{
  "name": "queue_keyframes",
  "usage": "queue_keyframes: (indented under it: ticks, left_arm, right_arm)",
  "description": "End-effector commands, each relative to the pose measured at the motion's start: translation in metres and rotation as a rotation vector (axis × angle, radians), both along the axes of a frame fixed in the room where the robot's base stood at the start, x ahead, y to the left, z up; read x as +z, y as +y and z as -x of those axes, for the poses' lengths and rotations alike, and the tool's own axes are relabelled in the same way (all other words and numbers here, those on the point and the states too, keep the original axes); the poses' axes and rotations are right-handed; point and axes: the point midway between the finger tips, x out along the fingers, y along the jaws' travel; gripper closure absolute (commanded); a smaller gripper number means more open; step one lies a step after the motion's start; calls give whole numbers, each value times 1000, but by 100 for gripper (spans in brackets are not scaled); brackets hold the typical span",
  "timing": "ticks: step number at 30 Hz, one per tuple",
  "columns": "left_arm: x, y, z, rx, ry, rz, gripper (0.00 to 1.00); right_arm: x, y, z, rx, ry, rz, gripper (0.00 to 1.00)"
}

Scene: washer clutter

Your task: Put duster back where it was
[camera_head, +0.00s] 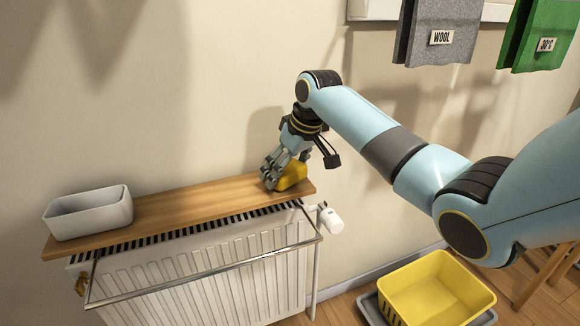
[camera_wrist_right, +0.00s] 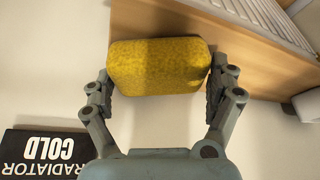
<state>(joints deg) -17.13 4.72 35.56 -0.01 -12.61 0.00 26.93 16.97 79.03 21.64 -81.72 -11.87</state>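The duster appears to be the yellow, rough-textured block (camera_head: 292,177) at the right end of the wooden shelf over the radiator. It also shows in the right wrist view (camera_wrist_right: 160,66). My right gripper (camera_head: 276,172) is at that end of the shelf. In the right wrist view its two fingers (camera_wrist_right: 160,95) lie against the block's two short ends, so it looks shut on it. The head view cannot tell whether the block touches the shelf. My left gripper is not in view.
A white open box (camera_head: 88,212) stands at the shelf's (camera_head: 185,205) left end; the shelf between is clear. A white radiator (camera_head: 215,275) with a front rail is below. A yellow basket (camera_head: 436,290) stands lower right. Grey and green cloths (camera_head: 540,35) hang above. A black "RADIATOR COLD" sign (camera_wrist_right: 45,152) is near.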

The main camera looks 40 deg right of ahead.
Motion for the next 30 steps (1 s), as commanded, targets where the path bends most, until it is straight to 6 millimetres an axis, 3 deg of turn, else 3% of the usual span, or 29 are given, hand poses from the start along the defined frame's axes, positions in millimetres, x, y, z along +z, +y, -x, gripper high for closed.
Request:
queue_keyframes:
  ticks: [12, 24, 30]
  left_arm:
    - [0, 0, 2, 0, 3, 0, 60]
    - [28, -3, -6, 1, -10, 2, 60]
    - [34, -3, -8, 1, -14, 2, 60]
  right_arm:
    - [5, 0, 0, 1, -1, 1, 0]
    - [83, -8, 30, 1, -4, 3, 0]
    - [109, -10, 41, 1, 0, 1, 0]
